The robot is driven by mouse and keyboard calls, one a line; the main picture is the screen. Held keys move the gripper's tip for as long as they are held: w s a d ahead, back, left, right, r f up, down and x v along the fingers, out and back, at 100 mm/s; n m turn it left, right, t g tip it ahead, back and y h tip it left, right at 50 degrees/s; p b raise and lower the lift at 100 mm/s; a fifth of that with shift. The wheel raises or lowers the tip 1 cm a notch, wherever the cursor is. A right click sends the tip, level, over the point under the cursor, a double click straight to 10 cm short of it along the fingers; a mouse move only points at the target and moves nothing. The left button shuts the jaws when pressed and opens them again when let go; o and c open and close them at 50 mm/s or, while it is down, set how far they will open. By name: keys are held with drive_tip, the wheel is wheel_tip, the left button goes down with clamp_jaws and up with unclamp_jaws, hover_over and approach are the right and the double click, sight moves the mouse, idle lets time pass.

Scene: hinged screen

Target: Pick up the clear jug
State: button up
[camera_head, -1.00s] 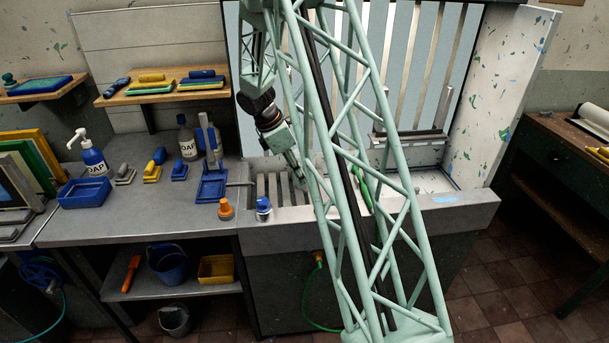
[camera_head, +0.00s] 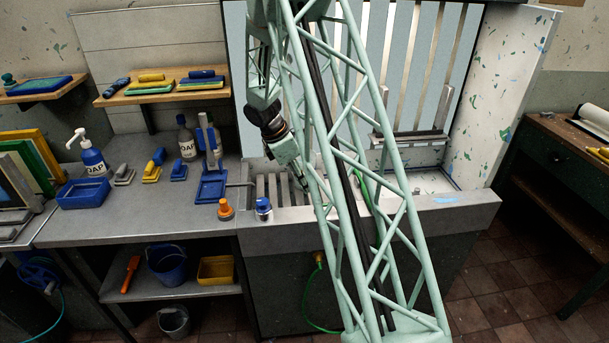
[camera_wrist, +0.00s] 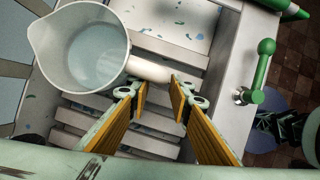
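The clear jug (camera_wrist: 88,50) is at the upper left of the wrist view, seen from above with its spout to the left. Its pale handle (camera_wrist: 150,69) points right, just beyond the tips of my gripper (camera_wrist: 156,92). My gripper is open, with its two orange-padded fingers apart and nothing between the pads. I cannot tell whether a fingertip touches the handle. In the head view my gripper (camera_head: 302,182) is low over the sink, partly behind my arm's lattice. I cannot make out the jug there.
Pale slats (camera_wrist: 170,45) run under the jug. A green tap (camera_wrist: 258,72) stands to the right on the sink's rim (camera_head: 455,200). A backlit screen rises behind.

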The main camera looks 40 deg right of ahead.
drive_tip(key=shift+b+x, duration=0.35)
drive_tip(key=shift+x, duration=1.55)
clamp_jaws()
